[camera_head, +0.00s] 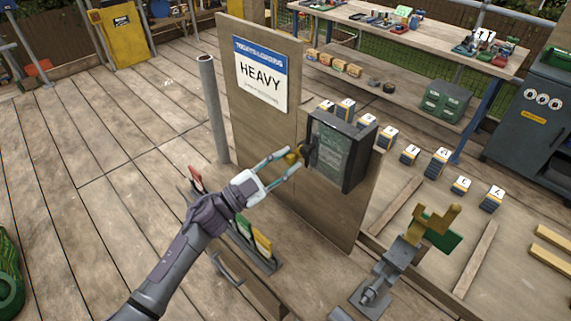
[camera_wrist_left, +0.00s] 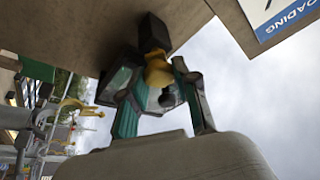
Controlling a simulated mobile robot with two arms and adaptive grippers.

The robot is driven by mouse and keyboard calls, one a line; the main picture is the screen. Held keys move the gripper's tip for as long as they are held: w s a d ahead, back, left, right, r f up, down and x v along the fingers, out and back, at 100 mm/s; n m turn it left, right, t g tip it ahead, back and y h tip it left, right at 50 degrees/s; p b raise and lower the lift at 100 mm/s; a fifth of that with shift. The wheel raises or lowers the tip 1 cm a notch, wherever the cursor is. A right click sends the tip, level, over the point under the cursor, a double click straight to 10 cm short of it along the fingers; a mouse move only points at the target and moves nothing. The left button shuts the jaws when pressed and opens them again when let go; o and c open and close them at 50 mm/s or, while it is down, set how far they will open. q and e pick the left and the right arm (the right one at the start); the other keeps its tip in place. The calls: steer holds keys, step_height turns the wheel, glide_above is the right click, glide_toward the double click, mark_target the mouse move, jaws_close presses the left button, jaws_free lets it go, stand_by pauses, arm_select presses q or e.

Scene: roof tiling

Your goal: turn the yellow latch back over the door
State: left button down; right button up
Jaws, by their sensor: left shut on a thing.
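A dark box (camera_head: 354,157) with a grey-green door (camera_head: 332,150) is fixed to an upright wooden board (camera_head: 262,125). The small yellow latch (camera_head: 293,154) is at the left edge of the box. My left gripper (camera_head: 291,162) reaches it from the lower left and is shut on it. In the left wrist view the yellow latch (camera_wrist_left: 158,70) sits between the teal fingers (camera_wrist_left: 160,86), in front of a dark part of the box (camera_wrist_left: 153,35). The fingers partly hide the latch, so its exact angle is hard to tell.
A "HEAVY" sign (camera_head: 261,75) is on the board, with a grey post (camera_head: 211,110) to its left. Several numbered blocks (camera_head: 438,160) lie behind the board. The plank floor at left is mostly clear.

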arm_select(q)
steer(key=m+g, duration=0.1)
steer(key=m, duration=0.2)
steer(key=shift+m+g, duration=0.3)
steer(key=shift+m, duration=0.1)
steer(key=m+g, duration=0.1)
steer(key=m, duration=0.2)
steer(key=m+g+y, duration=0.1)
steer(key=m, duration=0.1)
steer(key=m+p, duration=0.1)
steer(key=m, duration=0.2)
steer(key=shift+m+g+y, duration=0.3)
steer(key=shift+g+y, duration=0.1)
steer(key=shift+p, duration=0.3)
steer(key=c, duration=0.9)
jaws_free()
steer(key=v, duration=1.2)
steer(key=shift+w, duration=0.1)
